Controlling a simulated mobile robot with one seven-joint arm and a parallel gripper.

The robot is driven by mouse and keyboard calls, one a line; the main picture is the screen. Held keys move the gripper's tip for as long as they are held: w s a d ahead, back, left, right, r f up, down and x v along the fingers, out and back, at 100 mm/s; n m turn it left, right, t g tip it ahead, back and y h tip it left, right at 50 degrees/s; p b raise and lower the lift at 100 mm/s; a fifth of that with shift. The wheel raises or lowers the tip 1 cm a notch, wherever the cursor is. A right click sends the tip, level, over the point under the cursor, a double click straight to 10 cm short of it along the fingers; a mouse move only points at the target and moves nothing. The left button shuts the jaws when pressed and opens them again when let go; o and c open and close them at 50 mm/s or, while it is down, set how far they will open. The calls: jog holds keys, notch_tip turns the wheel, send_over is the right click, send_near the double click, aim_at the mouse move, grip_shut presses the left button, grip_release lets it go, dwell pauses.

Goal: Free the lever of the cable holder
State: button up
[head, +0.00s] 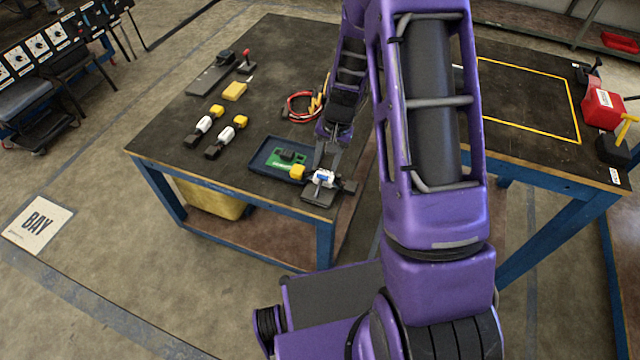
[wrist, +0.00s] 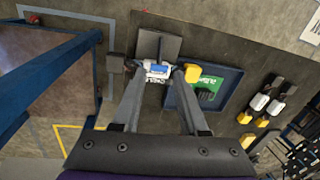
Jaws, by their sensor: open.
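The cable holder appears to be the small white and blue unit (head: 324,177) on a dark base plate (head: 318,197) at the table's near edge. In the wrist view the white and blue unit (wrist: 157,70) sits between my fingertips, with the dark plate (wrist: 158,44) beyond it. My gripper (wrist: 159,76) is open, one finger on each side of the unit; I cannot tell whether either finger touches it. In the head view my gripper (head: 324,160) hangs right over the unit and partly covers it. The lever is too small to make out.
A blue tray (head: 259,163) with a green board (head: 284,158) and a yellow block (head: 297,172) lies close beside my gripper. Red cables (head: 298,107) lie behind. Several white and yellow connectors (head: 204,124) stand left. The table's near edge is close.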

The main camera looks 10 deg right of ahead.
aim_at(320, 186)
jog(key=f, duration=0.3)
jog(key=a+f, duration=0.1)
jog(key=f, duration=0.6)
jog(key=shift+w+a+f+b, duration=0.2)
jog(key=shift+w+a+b, duration=0.05)
jog(key=shift+w+b, duration=0.15)
grip_shut()
